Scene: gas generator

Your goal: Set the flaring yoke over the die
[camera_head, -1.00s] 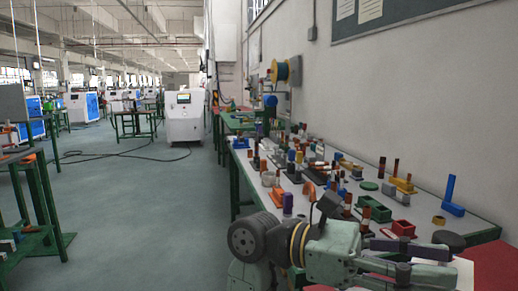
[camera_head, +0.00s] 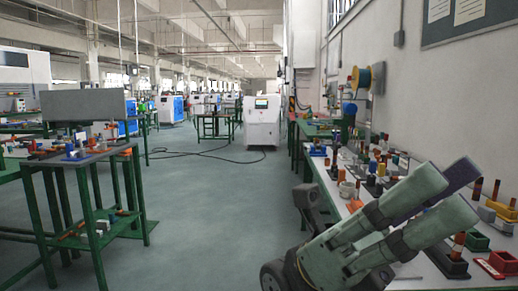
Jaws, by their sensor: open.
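My gripper (camera_head: 458,190) is at the lower right, over the near side of the long bench (camera_head: 412,268). Its two grey-green fingers point up and to the right, apart. A dark purple bar shows behind and between them; I cannot tell whether it is part of the gripper. The fingers and arm hide part of the bench top. Many small coloured parts stand on the bench, but I cannot pick out the flaring yoke or the die among them.
A green-legged table (camera_head: 82,158) with small parts and an upright grey panel (camera_head: 84,105) stands at left. A white machine (camera_head: 262,122) stands farther back. The aisle floor (camera_head: 215,215) between is mostly clear, with a cable (camera_head: 200,153) across it.

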